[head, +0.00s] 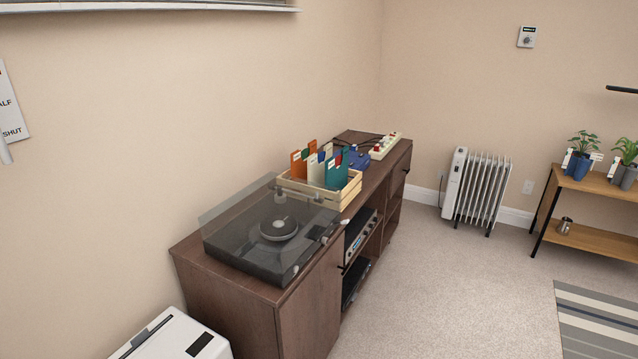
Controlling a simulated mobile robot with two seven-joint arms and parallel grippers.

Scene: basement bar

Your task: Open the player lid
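The record player (243,262) sits on the near end of a dark brown wooden cabinet against the left wall. It has a dark, low body and a round platter (262,237) with a lighter centre. Its see-through smoky lid (228,207) shows above the body, with its upper edge on the wall side. I see the platter through or past the lid. I cannot tell the lid's exact angle. Neither of my grippers is in view, and nothing touches the player.
A wooden crate (352,190) with several upright coloured sleeves stands just behind the player on the cabinet (230,302). A white appliance (172,338) is at the cabinet's near end. A white radiator (478,187) stands by the far wall. Carpet (440,290) right of the cabinet is clear.

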